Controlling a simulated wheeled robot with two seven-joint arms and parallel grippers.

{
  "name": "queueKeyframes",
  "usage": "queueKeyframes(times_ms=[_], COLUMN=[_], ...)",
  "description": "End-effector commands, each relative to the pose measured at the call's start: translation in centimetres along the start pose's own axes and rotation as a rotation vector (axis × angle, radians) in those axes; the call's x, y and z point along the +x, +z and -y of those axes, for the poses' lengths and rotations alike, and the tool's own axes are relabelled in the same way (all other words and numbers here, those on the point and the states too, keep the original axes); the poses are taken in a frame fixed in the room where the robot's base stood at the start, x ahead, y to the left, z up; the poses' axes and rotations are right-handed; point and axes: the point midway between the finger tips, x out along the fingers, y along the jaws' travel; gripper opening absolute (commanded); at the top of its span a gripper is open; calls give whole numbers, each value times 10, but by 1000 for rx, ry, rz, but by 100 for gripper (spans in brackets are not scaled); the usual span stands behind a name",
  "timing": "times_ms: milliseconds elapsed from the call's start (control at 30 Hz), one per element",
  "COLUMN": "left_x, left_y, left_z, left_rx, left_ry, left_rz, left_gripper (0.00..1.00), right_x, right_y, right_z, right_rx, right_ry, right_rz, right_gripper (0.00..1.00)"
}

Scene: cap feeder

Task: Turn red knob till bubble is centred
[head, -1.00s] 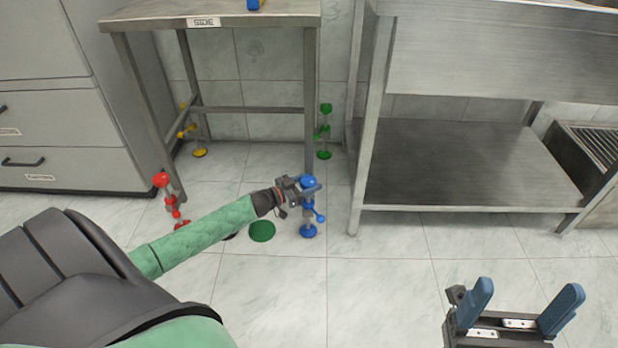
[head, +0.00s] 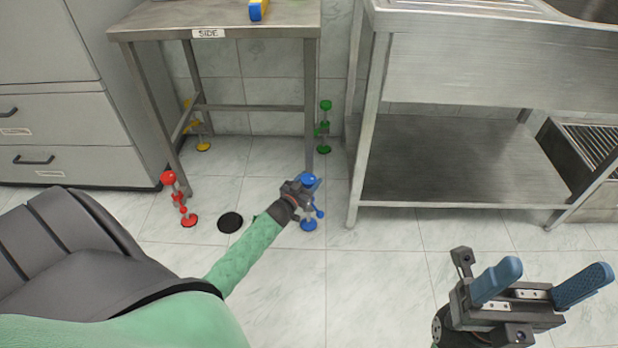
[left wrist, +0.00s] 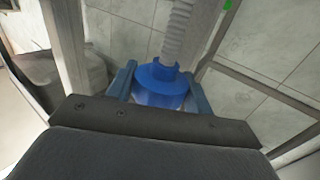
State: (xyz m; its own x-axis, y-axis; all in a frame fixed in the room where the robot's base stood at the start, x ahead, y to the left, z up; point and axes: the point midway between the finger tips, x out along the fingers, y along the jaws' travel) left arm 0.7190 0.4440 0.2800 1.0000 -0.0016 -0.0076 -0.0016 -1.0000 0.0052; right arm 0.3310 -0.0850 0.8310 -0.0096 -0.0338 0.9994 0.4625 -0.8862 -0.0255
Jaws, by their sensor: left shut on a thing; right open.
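The red knob (head: 168,178) tops a red adjustable foot at the table's front left leg, clear of both grippers. My left gripper (head: 304,186) is at the front right leg, shut on the blue knob (head: 311,179). In the left wrist view the blue knob (left wrist: 162,82) sits between the two fingers. My right gripper (head: 541,283) is open and empty at the lower right, above the floor. A blue and yellow object (head: 258,10) on the table top is cut off by the frame edge; no bubble can be seen.
The metal table (head: 225,30) labelled SIDE also has a yellow foot (head: 203,146) and a green foot (head: 324,133) at the back. A black disc (head: 230,222) lies on the floor. Grey drawers (head: 60,120) stand left, a steel sink unit (head: 450,165) right.

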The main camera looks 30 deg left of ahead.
Motion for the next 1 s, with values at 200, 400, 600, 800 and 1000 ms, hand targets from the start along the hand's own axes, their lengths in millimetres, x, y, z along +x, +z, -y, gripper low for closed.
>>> queueKeyframes(times_ms=[200, 400, 600, 800, 1000], left_x=[1, 0, 1, 0, 0], left_y=[-2, -1, -1, 0, 0], left_z=[-2, -2, -1, 0, 0], left_rx=[-6, -6, -4, -1, 0], left_ry=[-99, -181, -244, -286, -305], left_rz=[-1, -1, -2, 0, 0], left_gripper=[29, 29, 29, 29, 29], right_x=[11, 17, 20, 19, 16], right_y=[-2, -2, -2, -3, -4], right_z=[-2, -2, -3, -3, -3], right_rx=[5, 5, -3, -8, -8], right_ry=[13, 23, 25, 23, 13], right_rz=[-15, -23, -27, -18, -10], right_gripper=[73, 73, 73, 73, 73])
